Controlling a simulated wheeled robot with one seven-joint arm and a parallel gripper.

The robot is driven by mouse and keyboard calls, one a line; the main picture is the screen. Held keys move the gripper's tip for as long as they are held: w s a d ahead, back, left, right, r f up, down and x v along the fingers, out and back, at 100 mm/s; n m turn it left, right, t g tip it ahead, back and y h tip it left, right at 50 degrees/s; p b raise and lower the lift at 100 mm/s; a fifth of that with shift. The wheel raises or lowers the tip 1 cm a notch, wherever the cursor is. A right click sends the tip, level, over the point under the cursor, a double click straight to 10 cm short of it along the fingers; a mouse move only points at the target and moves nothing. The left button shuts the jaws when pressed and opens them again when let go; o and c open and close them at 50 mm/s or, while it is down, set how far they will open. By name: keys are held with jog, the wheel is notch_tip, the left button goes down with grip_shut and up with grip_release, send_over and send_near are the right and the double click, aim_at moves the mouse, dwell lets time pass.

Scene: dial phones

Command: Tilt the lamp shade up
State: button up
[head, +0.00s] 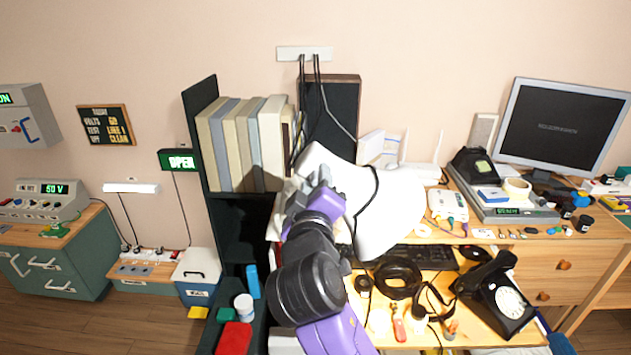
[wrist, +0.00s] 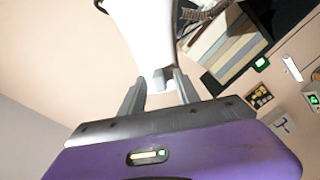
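The lamp shade (head: 392,205) is a large white cone in the head view, above the desk, its wide end toward the lower right. It fills the top middle of the wrist view (wrist: 146,32). My gripper (head: 325,178) is at the shade's narrow left end. In the wrist view my gripper's two grey fingers (wrist: 160,82) stand apart, with a small pale grey nub (wrist: 163,78) of the shade between their tips. The nub lies close to the right finger, with a gap to the left one. Whether either finger touches it I cannot tell. My arm hides part of the lamp.
A dark shelf with upright binders (head: 240,145) stands just left of my gripper. A black cable (head: 371,205) crosses the shade. A keyboard (head: 425,257), a black dial phone (head: 497,297) and a monitor (head: 562,125) are on the desk to the right.

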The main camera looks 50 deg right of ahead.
grip_shut()
dwell(1.4)
